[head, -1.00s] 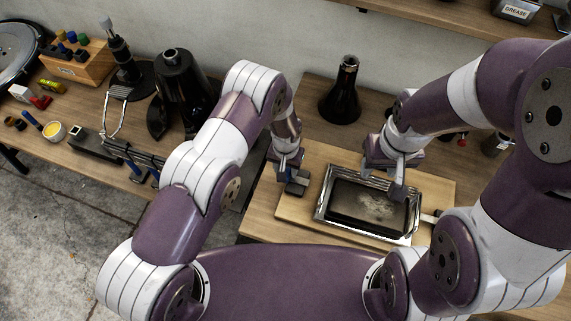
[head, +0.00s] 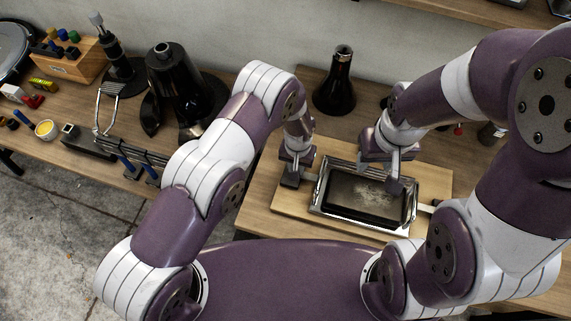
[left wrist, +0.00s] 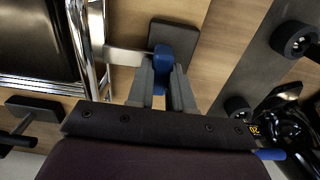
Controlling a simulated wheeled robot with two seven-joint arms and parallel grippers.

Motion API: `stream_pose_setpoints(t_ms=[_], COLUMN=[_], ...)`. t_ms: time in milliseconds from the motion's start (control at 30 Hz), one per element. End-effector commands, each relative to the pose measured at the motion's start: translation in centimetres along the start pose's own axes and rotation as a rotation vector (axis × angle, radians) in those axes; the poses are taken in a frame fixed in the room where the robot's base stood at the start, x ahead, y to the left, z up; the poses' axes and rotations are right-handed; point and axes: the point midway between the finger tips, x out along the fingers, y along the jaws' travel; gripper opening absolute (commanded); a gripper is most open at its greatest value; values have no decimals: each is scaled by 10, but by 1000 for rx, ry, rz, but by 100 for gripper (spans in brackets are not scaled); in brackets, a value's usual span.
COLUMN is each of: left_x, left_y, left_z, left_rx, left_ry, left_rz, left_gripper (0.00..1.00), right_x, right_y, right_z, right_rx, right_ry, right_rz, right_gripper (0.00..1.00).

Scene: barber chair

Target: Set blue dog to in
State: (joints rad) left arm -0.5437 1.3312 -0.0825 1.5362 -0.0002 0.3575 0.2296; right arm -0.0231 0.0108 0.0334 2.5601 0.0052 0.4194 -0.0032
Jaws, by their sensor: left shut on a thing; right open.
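The blue dog (left wrist: 162,52) is a small blue piece by a dark grey square pad, left of the metal-framed holder (head: 314,205) with its dark stone (head: 362,200). My left gripper (left wrist: 161,76) is shut on the blue dog. In the head view my left gripper (head: 293,172) is beside the holder's left end and hides the blue dog. A flat silver tab (left wrist: 122,55) runs between the holder's rail and the blue dog; whether they touch is unclear. My right gripper (head: 394,182) is open over the right part of the holder.
The holder sits on a light wooden board (head: 265,205). A black cone-shaped bottle (head: 335,95) stands behind it. Dark stands, a wooden rack (head: 70,62) and small items fill the left bench.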

Motion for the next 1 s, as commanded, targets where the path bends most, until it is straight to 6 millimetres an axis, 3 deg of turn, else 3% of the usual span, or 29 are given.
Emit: stream_pose_setpoints(t_ms=[300, 333, 400, 767, 867, 1000], left_x=[-1, -1, -1, -4, -16, -49], left_y=[6, 6, 5, 5, 5, 6], left_z=[0, 0, 0, -1, -1, -1], left_rx=[0, 0, 0, 0, 0, 1], left_ry=[1, 1, 1, 3, 5, 7], left_rz=[1, 1, 1, 1, 1, 1], left_gripper=[0, 24, 47, 47, 47, 47], right_x=[1, 1, 1, 4, 12, 27], right_y=[0, 0, 0, 0, 0, 0], right_z=[0, 0, 0, 0, 1, 3], right_rx=[0, 0, 0, 0, 0, 0], right_ry=[0, 0, 0, 0, 0, 0], right_rz=[0, 0, 0, 0, 0, 0], right_gripper=[47, 47, 47, 47, 47, 47])
